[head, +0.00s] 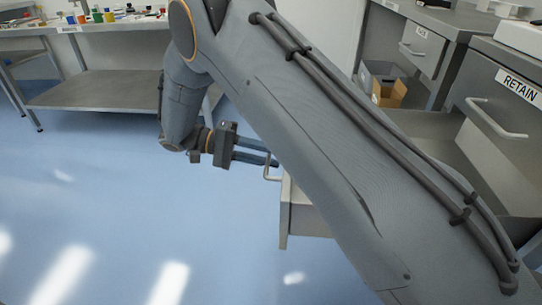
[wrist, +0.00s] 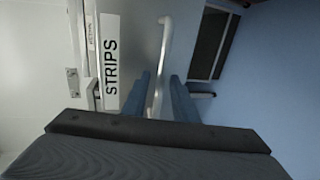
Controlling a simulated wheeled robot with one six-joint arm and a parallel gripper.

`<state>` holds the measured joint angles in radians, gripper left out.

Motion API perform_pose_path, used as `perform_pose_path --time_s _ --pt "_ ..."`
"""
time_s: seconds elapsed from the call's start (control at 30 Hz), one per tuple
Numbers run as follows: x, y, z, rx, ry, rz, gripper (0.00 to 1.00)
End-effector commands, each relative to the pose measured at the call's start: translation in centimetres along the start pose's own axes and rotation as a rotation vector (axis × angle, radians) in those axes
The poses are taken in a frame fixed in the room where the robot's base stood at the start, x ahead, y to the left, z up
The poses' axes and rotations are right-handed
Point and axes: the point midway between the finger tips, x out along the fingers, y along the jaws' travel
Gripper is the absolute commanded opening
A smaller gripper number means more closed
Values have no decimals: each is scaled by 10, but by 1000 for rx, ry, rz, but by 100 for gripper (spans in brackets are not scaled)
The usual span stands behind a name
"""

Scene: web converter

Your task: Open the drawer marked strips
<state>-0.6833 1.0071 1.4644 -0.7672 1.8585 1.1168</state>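The strips drawer (head: 284,212) stands low beside the floor, with its front and a pale side projecting from behind my arm in the head view. Much of it is hidden by my arm. In the wrist view its label STRIPS (wrist: 111,62) is on the grey front, beside a pale upright bar handle (wrist: 163,50). My gripper (head: 272,157) has its two blue fingers apart, one on each side of the handle; its fingertips also show in the wrist view (wrist: 161,76). A small gap shows between handle and right finger. How far out the drawer stands is partly hidden.
A drawer marked RETAIN (head: 500,110) and another labelled drawer (head: 420,48) are at the right. A cardboard box (head: 388,94) sits between cabinets. A bench (head: 100,92) with small items stands at the back left. The blue floor (head: 120,220) at left is clear.

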Motion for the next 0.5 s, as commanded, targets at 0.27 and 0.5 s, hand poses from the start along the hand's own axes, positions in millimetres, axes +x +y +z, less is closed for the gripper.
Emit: perform_pose_path --time_s 0.27,0.5 --pt "0 0 2 -2 -2 2 28" --pt "-23 0 2 -1 0 1 28"
